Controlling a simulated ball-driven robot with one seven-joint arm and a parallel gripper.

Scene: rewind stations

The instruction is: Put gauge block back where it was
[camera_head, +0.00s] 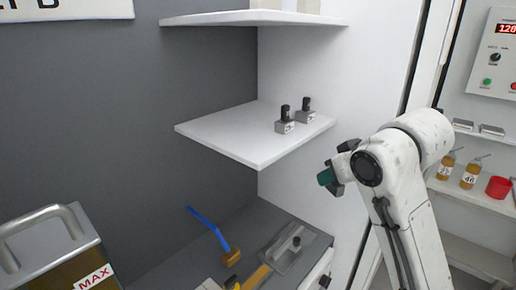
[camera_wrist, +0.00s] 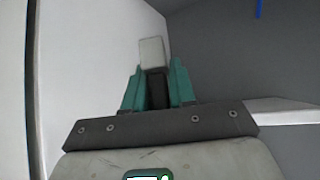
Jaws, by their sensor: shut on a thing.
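My gripper (camera_head: 328,176) is to the right of and below the front right corner of the white middle shelf (camera_head: 215,130), apart from it. In the wrist view my gripper (camera_wrist: 156,82) has its teal fingers shut on the black knob of a pale grey gauge block (camera_wrist: 152,52). The head view does not clearly show this held block. Two similar gauge blocks with black knobs, a nearer one (camera_head: 285,127) and a farther one (camera_head: 306,116), stand upright on the right part of the middle shelf. The left part of that shelf is bare.
An upper shelf (camera_head: 230,18) hangs above. A handled container (camera_head: 50,250) marked MAX is at lower left. Bottles and a red cup (camera_head: 499,187) stand at far right.

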